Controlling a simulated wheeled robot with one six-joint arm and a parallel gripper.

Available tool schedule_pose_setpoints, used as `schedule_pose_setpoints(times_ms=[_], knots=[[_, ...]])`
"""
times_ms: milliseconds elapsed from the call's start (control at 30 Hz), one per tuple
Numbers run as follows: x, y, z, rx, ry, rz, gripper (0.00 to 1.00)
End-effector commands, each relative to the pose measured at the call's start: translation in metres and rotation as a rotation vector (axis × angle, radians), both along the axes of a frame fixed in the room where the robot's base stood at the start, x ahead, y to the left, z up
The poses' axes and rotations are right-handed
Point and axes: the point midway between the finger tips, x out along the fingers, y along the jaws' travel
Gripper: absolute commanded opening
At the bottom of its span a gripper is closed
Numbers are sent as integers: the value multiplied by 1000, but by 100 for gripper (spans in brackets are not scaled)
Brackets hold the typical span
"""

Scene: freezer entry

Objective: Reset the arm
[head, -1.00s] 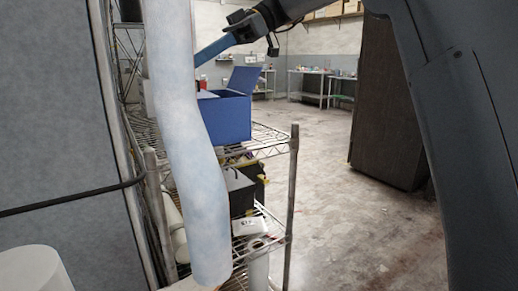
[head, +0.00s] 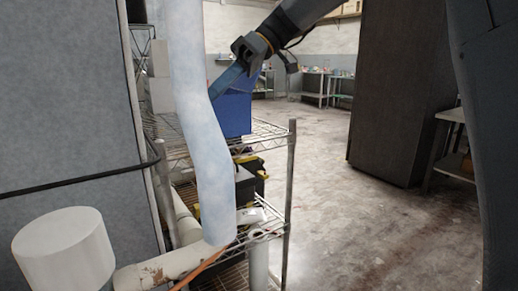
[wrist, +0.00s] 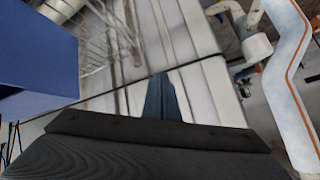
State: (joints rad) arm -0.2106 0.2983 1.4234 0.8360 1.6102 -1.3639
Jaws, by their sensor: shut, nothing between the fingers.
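My gripper (head: 213,96) is in the upper middle of the head view, at the end of my dark arm, with its narrow blue fingers pointing down and left. The fingers are together with nothing between them. In the head view the fingers overlap the blue box and reach close to the pale hanging pipe; I cannot tell the gap in depth. In the wrist view the closed fingers (wrist: 162,98) show at the centre in front of pale wall panels.
A blue box (head: 236,115) stands on a wire shelf rack (head: 270,135); it also shows at left in the wrist view (wrist: 40,62). A pale wrapped pipe (head: 203,130) hangs in front. A white cylinder (head: 65,250) is lower left. Open floor (head: 360,230) lies right, before a dark cabinet (head: 395,95).

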Motion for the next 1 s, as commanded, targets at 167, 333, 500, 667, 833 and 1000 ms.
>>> schedule_pose_setpoints(times_ms=[167,333,500,667,833,1000], knots=[[-28,-25,-51,-190,117,-206,0],[-76,-72,-124,-440,232,-503,0],[-131,-126,-191,-641,283,-787,0],[-169,-162,-231,-740,291,-965,0],[-202,-190,-261,-798,284,-1098,0],[-230,-211,-286,-833,272,-1204,0]])
